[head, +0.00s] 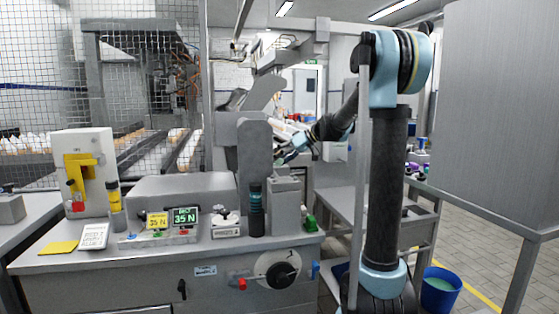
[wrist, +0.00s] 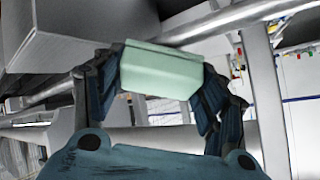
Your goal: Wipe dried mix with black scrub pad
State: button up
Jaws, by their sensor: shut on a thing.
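My gripper (wrist: 160,82) is shut on a pale green block (wrist: 160,70), with a dark finger on each side of it in the wrist view. In the head view my gripper (head: 284,157) is beyond the bench, beside a grey upright housing, and small. The block cannot be made out there. No black scrub pad can be told apart in either view; the held block looks pale green, not black. I cannot make out any dried mix. In the wrist view the block is near a grey box-shaped machine part (wrist: 75,35) and a metal bar; contact cannot be told.
A grey bench (head: 150,255) carries a control box with two displays (head: 170,218), a yellow-marked unit (head: 84,172) and a dark bottle (head: 256,210). A grey housing (head: 255,160) stands close to my gripper. A blue bucket (head: 440,290) is on the floor at right.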

jog(key=shift+s+a+f, duration=0.1)
jog(key=shift+a+f, duration=0.25)
jog(key=shift+f, duration=0.3)
dwell(0.4)
jog(key=shift+w+a, duration=0.5)
jog(key=shift+w, duration=1.2)
jog(key=shift+w+a, duration=0.45)
jog(key=shift+w, duration=1.3)
jog(key=shift+w+a, duration=0.5)
jog(key=shift+w, duration=1.2)
jog(key=shift+s+d+f, duration=0.1)
jog(key=shift+s+d, duration=0.4)
jog(key=shift+s, duration=1.25)
jog(key=shift+s+d+r, duration=0.1)
jog(key=shift+s+d, duration=0.35)
jog(key=shift+s, duration=1.25)
jog(key=shift+s+d+f, duration=0.1)
jog(key=shift+s+d, duration=0.4)
jog(key=shift+s, duration=1.25)
notch_tip(320, 180, up, 5)
jog(key=d, duration=0.2)
jog(key=shift+w+d, duration=0.4)
jog(key=shift+w, duration=0.05)
jog(key=shift+d+r, duration=0.1)
jog(key=shift+r, duration=0.15)
